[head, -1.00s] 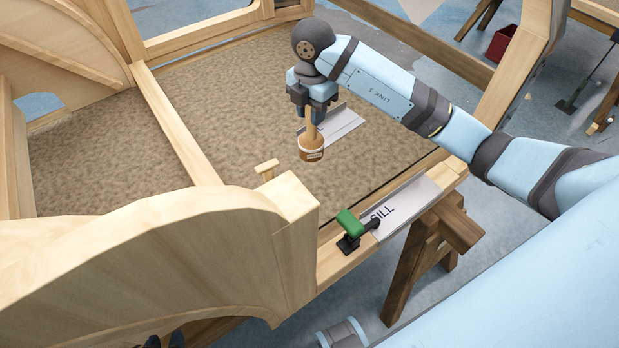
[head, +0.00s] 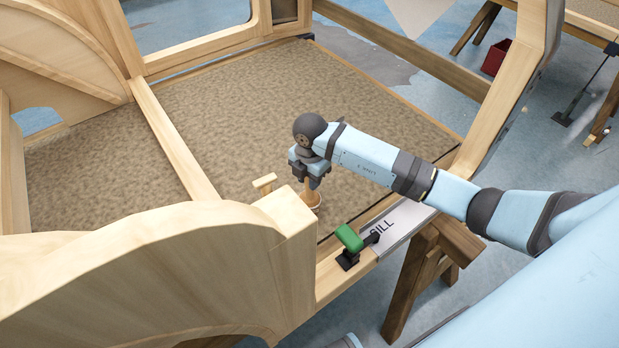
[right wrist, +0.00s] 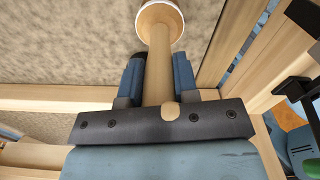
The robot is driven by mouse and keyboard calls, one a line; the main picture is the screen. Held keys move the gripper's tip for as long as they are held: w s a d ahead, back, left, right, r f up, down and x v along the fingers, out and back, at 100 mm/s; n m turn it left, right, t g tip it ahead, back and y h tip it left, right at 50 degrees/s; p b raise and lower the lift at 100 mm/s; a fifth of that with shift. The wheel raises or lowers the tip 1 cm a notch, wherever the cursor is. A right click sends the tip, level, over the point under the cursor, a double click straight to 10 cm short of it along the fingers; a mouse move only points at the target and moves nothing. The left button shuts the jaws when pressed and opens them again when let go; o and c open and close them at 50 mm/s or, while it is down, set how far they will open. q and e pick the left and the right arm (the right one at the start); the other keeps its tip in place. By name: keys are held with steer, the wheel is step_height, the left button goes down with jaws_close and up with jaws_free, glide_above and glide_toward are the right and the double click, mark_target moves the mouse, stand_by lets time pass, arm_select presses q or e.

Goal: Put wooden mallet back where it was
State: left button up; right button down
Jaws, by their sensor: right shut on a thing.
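My right gripper (head: 314,182) is shut on the wooden mallet's handle, just inside the near corner of the wooden frame. The mallet (head: 311,200) hangs below the fingers with its round head down. I cannot tell whether the head touches the speckled brown floor panel. In the right wrist view, the pale handle of the mallet (right wrist: 156,50) runs between the two blue fingers (right wrist: 158,80) to a round, light-rimmed head at the top edge. My left gripper is not in view.
A green-handled clamp (head: 349,240) sits on the near rail beside the plate marked SILL (head: 402,222). The floor panel (head: 235,100) beyond is clear.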

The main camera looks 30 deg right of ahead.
steer(key=shift+f, duration=0.15)
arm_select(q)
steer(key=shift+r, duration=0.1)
arm_select(e)
steer(key=c, duration=0.9)
jaws_free()
steer(key=shift+o, duration=0.2)
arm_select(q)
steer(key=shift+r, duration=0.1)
arm_select(e)
step_height(320, 180, up, 12)
steer(key=shift+r, duration=0.15)
steer(key=shift+d, duration=0.1)
